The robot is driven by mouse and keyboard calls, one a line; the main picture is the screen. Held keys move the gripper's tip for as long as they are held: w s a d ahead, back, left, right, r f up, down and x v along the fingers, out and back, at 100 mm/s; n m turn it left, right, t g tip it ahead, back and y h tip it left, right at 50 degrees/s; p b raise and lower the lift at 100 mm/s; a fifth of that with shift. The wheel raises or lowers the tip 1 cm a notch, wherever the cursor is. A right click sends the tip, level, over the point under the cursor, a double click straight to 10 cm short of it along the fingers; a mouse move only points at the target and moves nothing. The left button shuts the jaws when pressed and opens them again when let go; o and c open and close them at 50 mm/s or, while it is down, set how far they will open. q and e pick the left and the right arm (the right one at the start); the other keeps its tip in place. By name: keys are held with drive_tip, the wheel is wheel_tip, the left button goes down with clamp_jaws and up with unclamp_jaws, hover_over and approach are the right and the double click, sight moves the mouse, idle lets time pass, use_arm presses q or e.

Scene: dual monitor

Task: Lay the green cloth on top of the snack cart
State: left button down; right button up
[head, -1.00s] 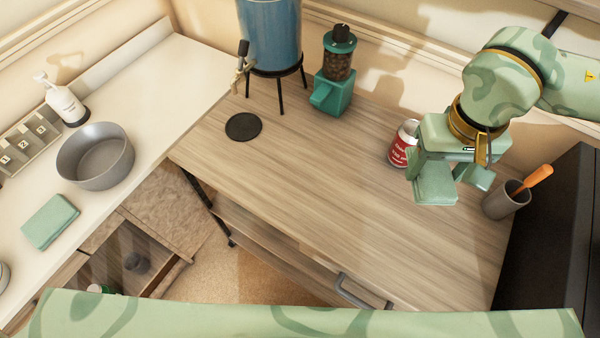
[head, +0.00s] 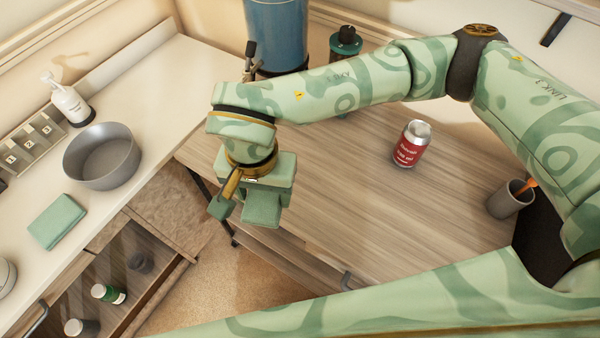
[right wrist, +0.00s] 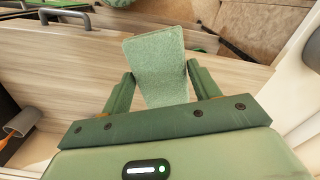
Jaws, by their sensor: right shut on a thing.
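My right gripper (head: 246,206) is shut on a flat green cloth (head: 262,208), in the air over the left front part of the snack cart's wooden top (head: 340,205) in the head view. In the right wrist view the cloth (right wrist: 157,58) sticks out between the two fingers (right wrist: 158,88), with a woven surface. A second folded green piece (head: 57,221), also cloth-like, lies on the white counter at left. My left gripper is out of view.
A red can (head: 411,145) and a grey cup (head: 510,199) with an orange-handled tool stand on the cart's right side. A blue dispenser (head: 277,35) stands at the back. A grey bowl (head: 101,155) and soap bottle (head: 66,101) are on the counter. An open drawer (head: 120,275) holds cans.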

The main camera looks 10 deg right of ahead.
drive_tip(key=w+d+f+b, duration=0.1)
drive_tip(key=w+d+f, duration=0.3)
drive_tip(key=w+d, duration=0.15)
drive_tip(key=b, duration=0.2)
hover_over(300, 179)
drive_tip(key=f, duration=0.4)
drive_tip(key=shift+s+a+f, duration=0.25)
drive_tip(key=shift+s+f, duration=0.1)
drive_tip(key=shift+f, duration=0.05)
drive_tip(key=shift+w+d+f, duration=0.1)
drive_tip(key=shift+w+f, duration=0.05)
drive_tip(key=shift+f, duration=0.05)
drive_tip(key=f, duration=0.2)
drive_tip(key=f+b, duration=0.1)
drive_tip(key=shift+w+d+f, duration=0.2)
drive_tip(key=shift+w+f, duration=0.05)
drive_tip(key=shift+f, duration=0.15)
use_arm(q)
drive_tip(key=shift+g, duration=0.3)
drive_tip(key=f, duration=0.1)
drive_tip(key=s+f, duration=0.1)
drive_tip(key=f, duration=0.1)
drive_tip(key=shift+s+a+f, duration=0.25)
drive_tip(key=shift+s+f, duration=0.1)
use_arm(e)
drive_tip(key=shift+r, duration=0.1)
